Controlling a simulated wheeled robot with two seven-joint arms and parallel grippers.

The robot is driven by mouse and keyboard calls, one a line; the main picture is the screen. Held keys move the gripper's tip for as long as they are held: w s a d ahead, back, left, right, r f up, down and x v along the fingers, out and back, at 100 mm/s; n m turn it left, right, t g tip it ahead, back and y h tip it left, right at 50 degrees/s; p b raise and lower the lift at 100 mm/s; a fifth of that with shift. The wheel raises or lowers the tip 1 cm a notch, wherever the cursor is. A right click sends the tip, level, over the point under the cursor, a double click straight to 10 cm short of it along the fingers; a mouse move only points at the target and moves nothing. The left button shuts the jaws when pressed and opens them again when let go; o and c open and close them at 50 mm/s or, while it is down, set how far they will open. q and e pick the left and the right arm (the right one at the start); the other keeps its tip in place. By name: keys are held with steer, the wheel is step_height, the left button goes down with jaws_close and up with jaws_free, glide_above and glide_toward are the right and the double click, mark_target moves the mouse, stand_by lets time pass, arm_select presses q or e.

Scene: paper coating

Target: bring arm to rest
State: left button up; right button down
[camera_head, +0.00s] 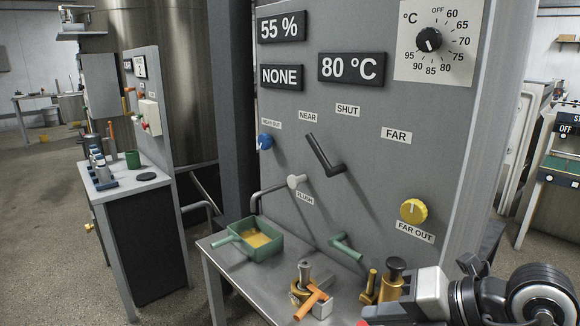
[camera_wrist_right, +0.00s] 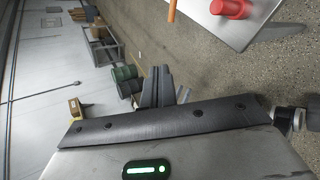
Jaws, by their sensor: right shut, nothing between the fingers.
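My right arm comes in at the lower right of the head view. Its right gripper (camera_head: 392,312) is at the bottom edge, in front of the bench and its brass fittings, and is partly cut off. In the right wrist view, the dark fingers of the right gripper (camera_wrist_right: 158,72) are together with nothing between them. They point at open floor and distant shelving, clear of any object. My left arm and left gripper are not in view.
A grey control panel (camera_head: 240,190) with dials and levers stands ahead. A green tray (camera_head: 277,246) with yellow contents, an orange-handled valve (camera_head: 314,300) and a brass fitting (camera_head: 393,277) are on its bench. In the wrist view, a red object (camera_wrist_right: 230,8) sits on a white surface.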

steer(key=s+a+r+m+t+y, duration=0.3)
steer(key=a+m+y, duration=0.3)
steer(key=y, duration=0.3)
steer(key=d+f+m+t+h, duration=0.4)
steer(key=f+m+h, duration=0.3)
steer(key=f+m, duration=0.25)
steer(key=d+f+m+t+h, duration=0.3)
steer(key=d+f+m+h, duration=0.2)
steer(key=f+m+h, duration=0.45)
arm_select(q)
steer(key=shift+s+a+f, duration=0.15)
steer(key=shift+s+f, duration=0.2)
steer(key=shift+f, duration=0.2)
arm_select(e)
steer(key=s+a+f+m+g+y, duration=0.1)
steer(key=s+f+m+g, duration=0.4)
steer(key=s+f, duration=0.4)
steer(key=shift+s+a+f+g, duration=0.15)
steer(key=shift+f+g, duration=0.25)
steer(key=shift+f, duration=0.5)
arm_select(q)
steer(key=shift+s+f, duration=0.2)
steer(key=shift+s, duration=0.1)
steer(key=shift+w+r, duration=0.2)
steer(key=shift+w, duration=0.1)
